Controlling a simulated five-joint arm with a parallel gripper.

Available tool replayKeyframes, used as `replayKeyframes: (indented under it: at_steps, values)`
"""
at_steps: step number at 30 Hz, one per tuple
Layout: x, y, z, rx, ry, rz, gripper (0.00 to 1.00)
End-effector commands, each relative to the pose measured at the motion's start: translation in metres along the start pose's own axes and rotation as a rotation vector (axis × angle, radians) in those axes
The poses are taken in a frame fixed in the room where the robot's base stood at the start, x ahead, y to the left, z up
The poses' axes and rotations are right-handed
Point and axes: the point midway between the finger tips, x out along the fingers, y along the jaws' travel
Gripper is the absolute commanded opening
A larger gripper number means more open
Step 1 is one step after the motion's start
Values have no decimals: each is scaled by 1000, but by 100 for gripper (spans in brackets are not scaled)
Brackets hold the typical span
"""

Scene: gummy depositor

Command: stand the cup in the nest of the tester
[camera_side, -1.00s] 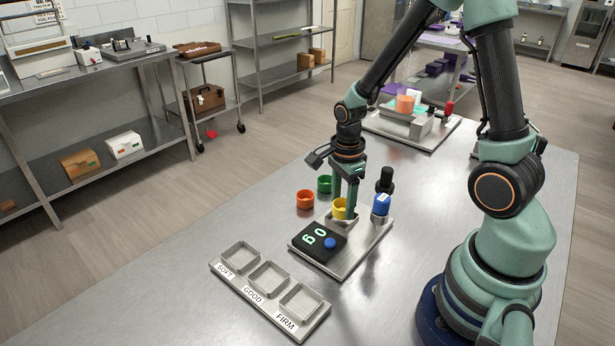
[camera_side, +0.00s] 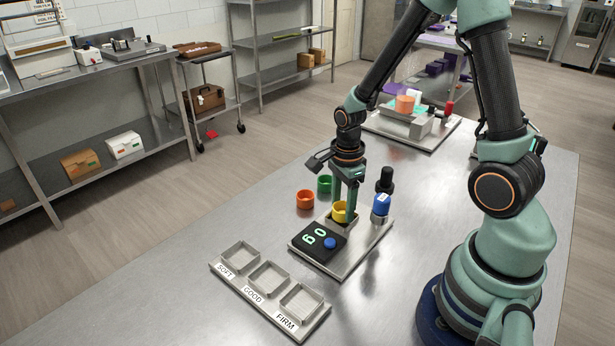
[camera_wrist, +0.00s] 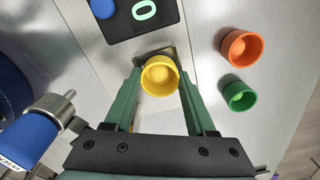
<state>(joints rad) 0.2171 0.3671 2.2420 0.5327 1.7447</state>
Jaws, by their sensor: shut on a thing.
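The yellow cup (camera_side: 339,211) stands upright at the square metal nest (camera_side: 344,227) of the tester (camera_side: 362,252). In the wrist view the yellow cup (camera_wrist: 160,76) is between my gripper's two green fingers, open side toward the camera. My gripper (camera_side: 345,208) is shut on it. The nest (camera_wrist: 168,52) shows only partly behind the cup, so I cannot tell whether the cup's base rests on its floor. The tester's black display (camera_side: 318,241) shows green characters, including a zero, beside a blue button (camera_side: 330,243).
An orange cup (camera_side: 305,199) and a green cup (camera_side: 324,184) stand behind the tester, to the left. A blue-and-black probe post (camera_side: 381,203) rises close right of my gripper. A three-compartment tray (camera_side: 250,287), marked SOFT, GOOD and FIRM, lies at the front left.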

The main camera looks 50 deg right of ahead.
Motion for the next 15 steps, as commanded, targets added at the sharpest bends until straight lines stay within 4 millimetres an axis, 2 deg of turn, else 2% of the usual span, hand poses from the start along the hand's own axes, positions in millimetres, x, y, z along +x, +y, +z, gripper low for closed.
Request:
replayKeyframes:
  at_steps: [4,15]
  values:
    - [5,0,0,0,0,1,0]
    - [1,0,0,0,0,-1,0]
